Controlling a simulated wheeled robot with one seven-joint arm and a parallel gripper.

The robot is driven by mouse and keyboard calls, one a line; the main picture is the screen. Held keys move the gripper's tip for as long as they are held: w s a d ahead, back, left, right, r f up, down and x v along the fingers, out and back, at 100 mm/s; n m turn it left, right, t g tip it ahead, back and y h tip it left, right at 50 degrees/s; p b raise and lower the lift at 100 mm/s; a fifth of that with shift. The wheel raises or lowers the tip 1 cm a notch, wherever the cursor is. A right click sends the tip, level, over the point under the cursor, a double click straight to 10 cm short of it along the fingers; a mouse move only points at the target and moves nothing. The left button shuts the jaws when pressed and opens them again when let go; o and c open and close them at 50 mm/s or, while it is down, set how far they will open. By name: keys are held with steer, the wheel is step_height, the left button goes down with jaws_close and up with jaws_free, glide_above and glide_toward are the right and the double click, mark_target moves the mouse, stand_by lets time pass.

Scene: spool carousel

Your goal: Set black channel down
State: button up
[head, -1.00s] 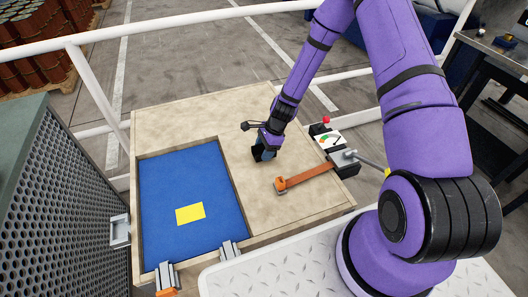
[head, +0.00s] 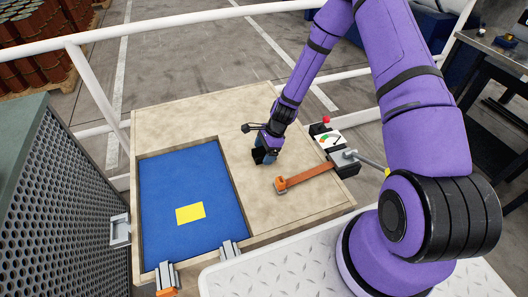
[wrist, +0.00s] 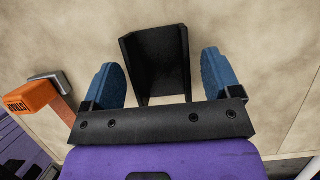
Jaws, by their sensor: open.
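The black channel (wrist: 158,55) stands on the beige board between my gripper's two blue fingertips in the wrist view. It looks like a U shape, with its open side toward my gripper. My gripper (wrist: 160,85) is open, with a gap between each finger and the channel's sides. In the head view my gripper (head: 265,155) is low over the wooden board, right of the blue recess. The channel is mostly hidden there behind the gripper.
The wooden board (head: 180,115) has a blue recess (head: 165,185) with a yellow patch (head: 190,213). Clear board lies behind.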

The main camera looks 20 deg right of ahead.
steer(key=v, duration=1.2)
steer(key=s+r+n+t+h, duration=0.1)
steer(key=s+r+n, duration=0.2)
steer(key=r, duration=0.6)
steer(key=s+r+n+h, duration=0.1)
steer(key=s+r+n, duration=0.15)
steer(key=r, duration=0.65)
steer(key=s+r+n+t+h, duration=0.1)
steer(key=s+r+n, duration=0.25)
steer(key=r, duration=0.55)
steer(key=s+d+r+n+t, duration=0.1)
steer(key=s+r+n, duration=0.3)
steer(key=s+r, duration=0.3)
steer(key=s+d+r+n+t+h, duration=0.1)
steer(key=s+r+n, duration=0.4)
steer(key=s, duration=0.8)
steer(key=shift+s+d+r+t, duration=0.15)
steer(key=shift+r+t, duration=0.45)
steer(key=shift+r, duration=0.4)
